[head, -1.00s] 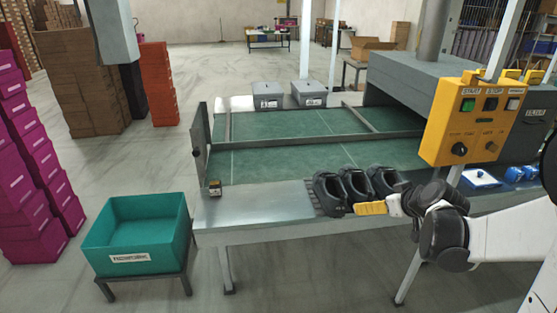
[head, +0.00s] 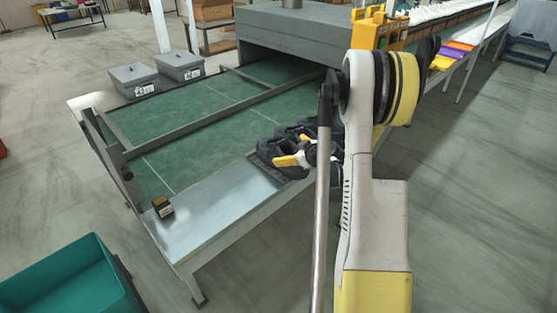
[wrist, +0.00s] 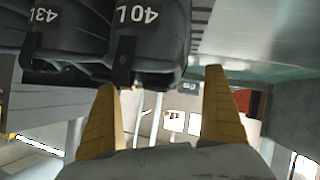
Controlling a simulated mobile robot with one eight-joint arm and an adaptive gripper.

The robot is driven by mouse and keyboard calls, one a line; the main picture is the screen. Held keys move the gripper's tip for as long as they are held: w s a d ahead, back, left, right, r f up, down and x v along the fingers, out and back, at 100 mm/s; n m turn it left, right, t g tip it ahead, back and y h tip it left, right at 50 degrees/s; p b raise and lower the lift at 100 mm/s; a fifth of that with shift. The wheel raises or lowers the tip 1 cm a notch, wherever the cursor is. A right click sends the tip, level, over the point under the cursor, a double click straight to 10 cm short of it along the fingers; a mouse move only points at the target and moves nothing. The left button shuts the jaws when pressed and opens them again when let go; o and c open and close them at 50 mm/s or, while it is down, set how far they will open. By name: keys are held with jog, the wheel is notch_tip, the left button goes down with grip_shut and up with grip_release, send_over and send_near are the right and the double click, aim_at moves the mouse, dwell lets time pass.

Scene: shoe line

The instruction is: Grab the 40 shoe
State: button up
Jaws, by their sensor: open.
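The shoe marked 40 L (wrist: 150,35) is black and fills the upper middle of the wrist view. A black shoe marked 43 L (wrist: 55,35) stands close on its left. My gripper (wrist: 160,82) is open, with two yellow fingers apart and nothing between them. The left finger's tip is just below the 40 shoe; the right finger is beside it, over the side of the bare metal. In the head view, the row of black shoes (head: 268,149) sits at the table's front edge, partly hidden by my arm and a yellow finger.
The green belt (head: 185,150) is behind. A teal crate (head: 85,285) is at lower left.

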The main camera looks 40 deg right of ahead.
aim_at(280, 146)
jog(key=b+x, duration=0.1)
jog(key=x, duration=0.1)
jog(key=b+x, duration=0.1)
jog(key=x, duration=0.4)
jog(key=shift+w+a+r+b, duration=0.2)
jog(key=shift+w+r+b, duration=0.1)
jog(key=shift+r+b, duration=0.1)
jog(key=shift+r, duration=0.1)
jog(key=c, duration=1.4)
